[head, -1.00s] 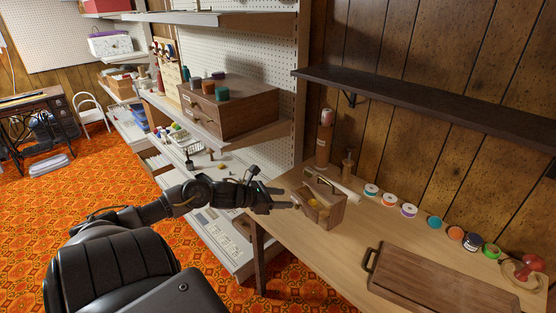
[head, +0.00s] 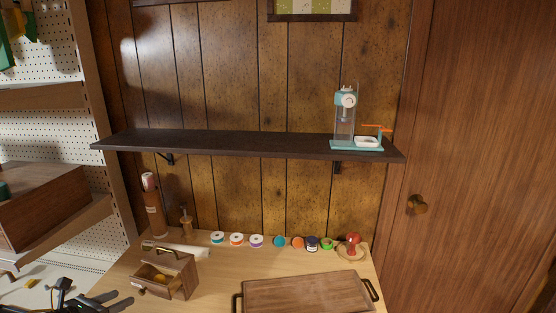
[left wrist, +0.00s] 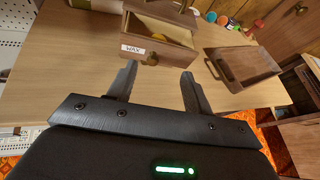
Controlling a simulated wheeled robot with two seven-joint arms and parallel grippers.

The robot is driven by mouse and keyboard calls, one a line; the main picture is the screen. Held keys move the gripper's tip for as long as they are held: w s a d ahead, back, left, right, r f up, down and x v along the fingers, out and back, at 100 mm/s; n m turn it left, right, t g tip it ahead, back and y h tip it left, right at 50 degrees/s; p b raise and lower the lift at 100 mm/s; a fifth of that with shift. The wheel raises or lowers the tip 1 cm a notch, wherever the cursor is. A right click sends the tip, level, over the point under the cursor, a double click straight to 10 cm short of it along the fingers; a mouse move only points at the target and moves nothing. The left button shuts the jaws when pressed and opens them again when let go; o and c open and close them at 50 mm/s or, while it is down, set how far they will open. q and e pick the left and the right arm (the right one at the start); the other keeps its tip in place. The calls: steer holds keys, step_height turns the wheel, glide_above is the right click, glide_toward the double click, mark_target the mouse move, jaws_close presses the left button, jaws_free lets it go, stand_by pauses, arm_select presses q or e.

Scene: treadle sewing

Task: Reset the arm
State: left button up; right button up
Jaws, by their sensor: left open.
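My left gripper (head: 118,302) is at the bottom left of the head view, partly cut off by the frame edge. It is open and empty, left of and in front of a small wooden box (head: 180,266) with a handle on top. In the left wrist view the fingers (left wrist: 158,71) are spread apart, with bare table between them. Just beyond them is the box's drawer (left wrist: 146,49), pulled open, labelled WAX, with a yellow piece (left wrist: 158,37) inside. The fingers appear clear of the drawer. My right gripper is not in view.
Several thread spools (head: 257,241) and a red-knobbed item (head: 353,243) line the back. A dark wall shelf (head: 230,143) holds a teal device (head: 346,118). Shelving (head: 45,215) stands left, a door (head: 480,150) right.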

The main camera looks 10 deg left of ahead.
arm_select(q)
steer(key=s+d+f+n+g+y, duration=0.35)
steer(key=s+d+f+n, duration=0.7)
steer(key=n, duration=0.75)
steer(key=s+d+f+n+g, duration=0.3)
steer(key=s+d+n+g, duration=0.3)
steer(key=s+d+n, duration=1)
step_height(320, 180, down, 25)
steer(key=w+a+n, duration=0.1)
steer(key=a, duration=0.1)
steer(key=s+a+f+g, duration=0.2)
steer(key=s+a+f, duration=0.1)
steer(key=s+f, duration=1.3)
steer(key=shift+s+f, duration=0.2)
steer(key=shift+s, duration=0.05)
